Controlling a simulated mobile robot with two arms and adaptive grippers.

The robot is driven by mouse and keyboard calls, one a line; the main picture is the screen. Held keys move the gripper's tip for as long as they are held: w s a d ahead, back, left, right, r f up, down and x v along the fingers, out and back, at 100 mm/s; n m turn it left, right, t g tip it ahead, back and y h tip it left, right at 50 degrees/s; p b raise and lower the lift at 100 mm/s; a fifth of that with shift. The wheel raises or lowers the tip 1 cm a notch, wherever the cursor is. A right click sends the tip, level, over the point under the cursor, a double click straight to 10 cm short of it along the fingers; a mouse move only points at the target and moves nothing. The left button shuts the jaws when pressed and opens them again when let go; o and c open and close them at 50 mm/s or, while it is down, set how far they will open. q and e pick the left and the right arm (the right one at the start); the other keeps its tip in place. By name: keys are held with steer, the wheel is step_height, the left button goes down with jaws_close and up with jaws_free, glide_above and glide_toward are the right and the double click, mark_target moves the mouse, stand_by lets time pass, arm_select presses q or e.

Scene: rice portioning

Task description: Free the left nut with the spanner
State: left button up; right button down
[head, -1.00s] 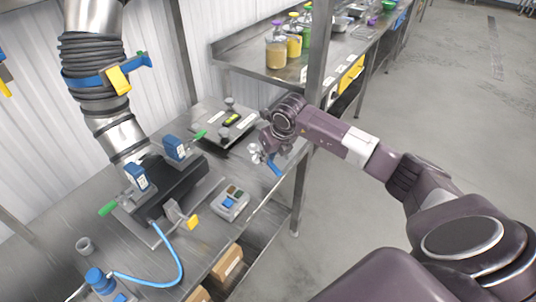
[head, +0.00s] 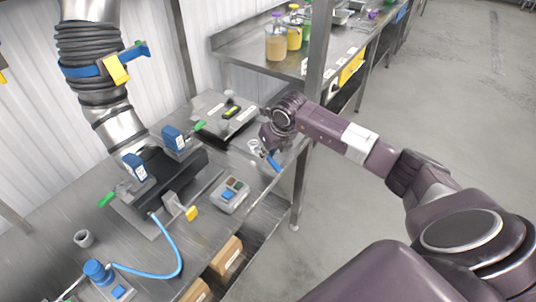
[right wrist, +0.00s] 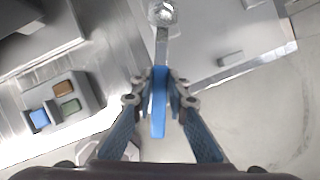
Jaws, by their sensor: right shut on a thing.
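My right gripper (head: 268,140) is shut on the spanner (head: 273,163), over the right edge of the steel bench. In the right wrist view the spanner's blue handle (right wrist: 159,100) sits between the fingertips. Its grey shank points away from the gripper to a bright round head (right wrist: 162,13). I cannot tell whether the head touches anything. A flat plate unit (head: 218,112) with small knobs lies behind the spanner. A dark block fixture (head: 170,178) with blue boxes and green levers stands to the left. I cannot make out the left nut for certain. My left gripper is not in view.
A grey button box (head: 231,195) stands on the bench (head: 195,245), with a yellow-tipped clamp (head: 184,208) beside it. A blue hose (head: 180,255) curves across the front. A metal post (head: 318,60) rises behind my right arm. Cardboard boxes (head: 228,258) sit below.

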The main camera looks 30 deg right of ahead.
steer(key=shift+f+b, duration=0.2)
steer(key=shift+b, duration=0.15)
stand_by(0.4)
steer(key=shift+f+b, duration=0.75)
steer(key=shift+b, duration=0.2)
stand_by(0.7)
stand_by(0.4)
steer(key=shift+w+d+n+b, duration=0.1)
steer(key=shift+d+n+b, duration=0.25)
steer(key=shift+b, duration=0.1)
steer(key=shift+d+f+n+y+b, duration=0.1)
steer(key=shift+d+n+y+b, duration=0.2)
steer(key=shift+n+b, duration=0.05)
steer(key=shift+d, duration=0.15)
